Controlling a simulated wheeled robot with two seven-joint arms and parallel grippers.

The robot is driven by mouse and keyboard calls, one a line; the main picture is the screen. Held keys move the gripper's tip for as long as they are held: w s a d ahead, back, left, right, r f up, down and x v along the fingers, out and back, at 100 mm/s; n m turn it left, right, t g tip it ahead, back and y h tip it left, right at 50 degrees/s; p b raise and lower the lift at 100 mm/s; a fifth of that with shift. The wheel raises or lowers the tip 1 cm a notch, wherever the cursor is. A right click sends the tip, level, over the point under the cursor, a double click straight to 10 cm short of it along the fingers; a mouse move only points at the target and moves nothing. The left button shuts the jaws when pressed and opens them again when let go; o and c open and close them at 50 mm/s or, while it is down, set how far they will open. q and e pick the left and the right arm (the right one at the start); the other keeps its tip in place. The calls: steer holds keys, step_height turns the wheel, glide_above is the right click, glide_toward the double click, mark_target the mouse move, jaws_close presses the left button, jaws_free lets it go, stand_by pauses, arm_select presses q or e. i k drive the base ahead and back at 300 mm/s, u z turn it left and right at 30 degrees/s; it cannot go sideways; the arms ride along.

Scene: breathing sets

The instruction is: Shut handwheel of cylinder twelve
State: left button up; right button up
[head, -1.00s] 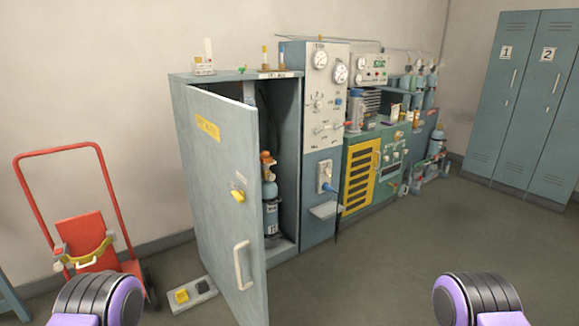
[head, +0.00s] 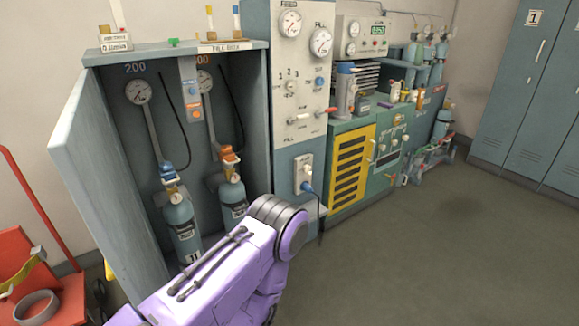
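In the head view, two blue-grey cylinders stand inside the open cabinet (head: 125,115). The left cylinder (head: 181,222) has a blue handwheel (head: 167,172) on top and is marked 11. The right cylinder (head: 232,195) has an orange handwheel (head: 229,155) on top; its number is too small to read, and its lower part is hidden behind my arm. A purple arm of mine reaches in from the lower left, in front of the cylinders. Neither of my grippers is in view.
The cabinet door (head: 88,165) stands wide open on the left. A red hand truck (head: 38,285) is beside it. A gauge panel (head: 290,85) and a green bench (head: 385,150) adjoin the cabinet on the right. Lockers (head: 530,95) stand far right. The floor (head: 430,255) at right is clear.

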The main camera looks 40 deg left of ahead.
mark_target(234, 177)
steer(key=z, duration=0.1)
steer(key=i, duration=1.45)
steer(key=u, duration=0.85)
steer(key=i, duration=1.05)
steer(key=u, duration=0.95)
steer(key=i, duration=0.35)
steer(key=u, duration=0.25)
